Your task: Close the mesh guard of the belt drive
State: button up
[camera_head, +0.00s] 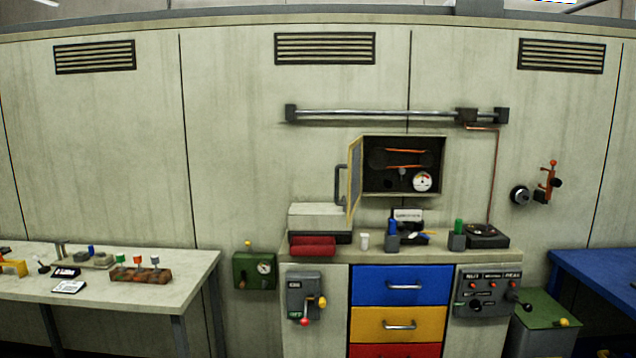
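The belt drive (376,158) sits in a dark box on the wall above the cabinet, with an orange belt and a round white gauge (422,181) inside. Its mesh guard (355,175) is a yellow-framed door on the left edge of the box. It stands open, swung out from the wall, and I see it nearly edge-on. A dark handle (341,184) is on the guard's left side. The inside of the box is uncovered. My gripper is not in view.
Below stands a cabinet with a blue drawer (375,286) and a cluttered top. A grey-white box (318,217) and a red roll (313,246) lie below the guard. A rail (380,114) runs above. Tables stand left (190,270) and right (590,262).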

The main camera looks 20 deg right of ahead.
aim_at(354, 166)
jog(key=u, duration=0.05)
jog(key=k, duration=0.1)
jog(key=u, duration=0.2)
jog(key=i, duration=1.55)
jog(key=z, duration=0.9)
jog(key=i, duration=0.75)
jog(key=z, duration=0.5)
jog(key=k, duration=0.5)
jog(key=u, duration=0.2)
